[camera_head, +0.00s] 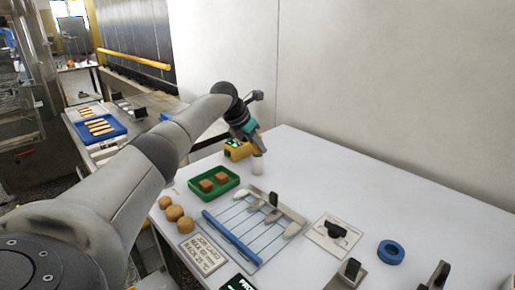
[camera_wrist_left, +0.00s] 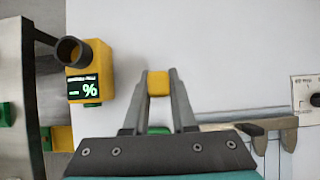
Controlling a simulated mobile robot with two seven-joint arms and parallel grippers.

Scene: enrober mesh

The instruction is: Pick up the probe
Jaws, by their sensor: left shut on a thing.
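My left gripper (camera_head: 258,143) is above the far left part of the white table. In the left wrist view, its two fingers (camera_wrist_left: 158,88) are shut on a small yellow block-like piece, which looks like the probe's handle (camera_wrist_left: 158,83). The rest of the probe is hidden, and I cannot tell whether it touches the table. A yellow meter (camera_head: 237,150) with a lit display stands beside the gripper; in the left wrist view the meter (camera_wrist_left: 92,88) shows a percent sign and a dark ring holder (camera_wrist_left: 72,51). My right gripper is not in view.
A caliper (camera_head: 272,207) lies by a blue bar (camera_head: 232,238). The table's back right is clear; a wall stands behind.

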